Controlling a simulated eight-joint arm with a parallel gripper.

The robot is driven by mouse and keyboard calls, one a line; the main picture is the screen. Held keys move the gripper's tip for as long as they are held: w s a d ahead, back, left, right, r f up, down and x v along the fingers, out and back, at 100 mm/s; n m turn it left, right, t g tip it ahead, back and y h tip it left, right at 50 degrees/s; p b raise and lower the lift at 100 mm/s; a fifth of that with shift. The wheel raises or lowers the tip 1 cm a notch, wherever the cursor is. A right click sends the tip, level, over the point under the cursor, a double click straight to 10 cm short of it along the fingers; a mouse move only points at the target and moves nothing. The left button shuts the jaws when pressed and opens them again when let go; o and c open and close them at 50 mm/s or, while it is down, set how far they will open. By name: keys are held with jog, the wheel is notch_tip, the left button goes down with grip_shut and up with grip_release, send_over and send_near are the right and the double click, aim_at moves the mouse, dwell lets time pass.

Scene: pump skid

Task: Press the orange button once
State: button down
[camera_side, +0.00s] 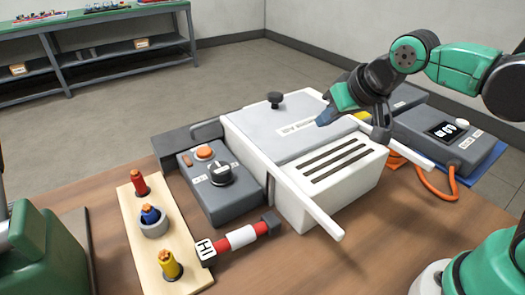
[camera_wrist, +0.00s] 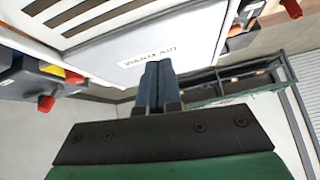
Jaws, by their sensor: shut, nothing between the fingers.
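The orange button (camera_side: 204,152) is a round cap on top of a grey control box (camera_side: 222,194), beside a black knob (camera_side: 220,174). My gripper (camera_side: 322,119) is to the right of the button and higher, over the pale lid of the white slotted housing. Its dark blue fingers are together, with nothing between them, and show in the wrist view (camera_wrist: 156,70) in front of a labelled pale panel (camera_wrist: 135,50). The gripper is well apart from the button. I cannot tell from the side view whether the fingertips touch the lid.
The white housing (camera_side: 365,185) has a black lid knob (camera_side: 274,99) and a rail. A wooden strip (camera_side: 150,240) with red, blue and yellow pegs stands at left. A red-and-white part (camera_side: 240,238) lies in front. A grey meter (camera_side: 445,135) with an orange cable stands right.

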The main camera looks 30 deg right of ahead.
jog(key=w+a+r+m, duration=0.25)
jog(key=w+a, duration=0.35)
jog(key=w, duration=0.4)
jog(key=m+t+y, duration=0.1)
jog(key=m+t, duration=0.1)
jog(key=m, duration=0.2)
send_over(205, 153)
notch_tip(205, 153, down, 3)
jog(key=shift+r, duration=0.15)
jog(key=shift+f, duration=4.45)
jog(key=shift+f, duration=0.4)
